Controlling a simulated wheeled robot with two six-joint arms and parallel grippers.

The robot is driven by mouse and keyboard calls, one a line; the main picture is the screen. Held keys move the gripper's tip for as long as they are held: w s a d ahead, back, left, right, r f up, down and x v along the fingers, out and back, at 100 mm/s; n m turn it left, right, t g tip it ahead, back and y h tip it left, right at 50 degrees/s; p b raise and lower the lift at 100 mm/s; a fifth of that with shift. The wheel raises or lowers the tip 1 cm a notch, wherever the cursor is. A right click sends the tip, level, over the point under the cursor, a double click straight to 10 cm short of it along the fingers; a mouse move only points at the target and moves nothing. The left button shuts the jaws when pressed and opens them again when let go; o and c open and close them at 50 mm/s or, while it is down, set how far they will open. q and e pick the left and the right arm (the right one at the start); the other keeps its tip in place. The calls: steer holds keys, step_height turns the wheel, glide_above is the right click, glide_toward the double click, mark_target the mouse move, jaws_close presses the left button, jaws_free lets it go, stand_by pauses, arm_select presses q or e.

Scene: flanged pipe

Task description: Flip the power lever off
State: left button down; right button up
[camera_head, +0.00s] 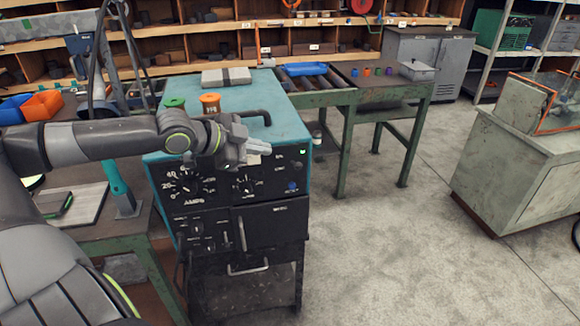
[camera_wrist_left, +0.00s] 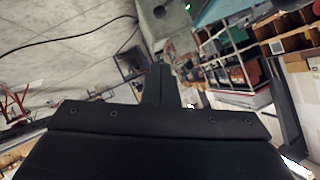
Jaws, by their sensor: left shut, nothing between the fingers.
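The power unit (camera_head: 270,228) is a box with a teal top and a black front panel of dials, knobs and switches. My left gripper (camera_head: 262,147) is shut and empty, in front of the panel's upper edge, pointing right. A small green light (camera_head: 302,151) glows at the panel's upper right, with a blue knob (camera_head: 292,187) below it. I cannot make out for sure which part is the power lever; my gripper covers some of the upper panel. In the left wrist view the dark fingers (camera_wrist_left: 160,85) are together, and a green light (camera_wrist_left: 187,7) shows at the top. My right gripper is not in view.
Green and orange tape rolls (camera_head: 210,103), a grey case (camera_head: 226,77) and a black handle (camera_head: 254,115) are on the unit's top. A workbench (camera_head: 150,245) stands at left, a green roller table (camera_head: 342,99) behind. The floor (camera_head: 390,240) at right is clear.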

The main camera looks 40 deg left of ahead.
arm_select(q)
steer(key=a+f+p+x, duration=0.1)
steer(key=f+x, duration=0.1)
steer(key=x, duration=0.9)
steer(key=shift+s+a+f, duration=0.15)
steer(key=shift+s+a, duration=0.05)
steer(key=shift+s, duration=0.05)
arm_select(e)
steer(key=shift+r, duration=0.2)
arm_select(q)
steer(key=shift+f, duration=0.15)
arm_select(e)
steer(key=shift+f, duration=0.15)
arm_select(q)
steer(key=shift+s+d+f+m+b, duration=0.15)
steer(key=shift+m+b, duration=0.15)
steer(key=shift+b, duration=0.2)
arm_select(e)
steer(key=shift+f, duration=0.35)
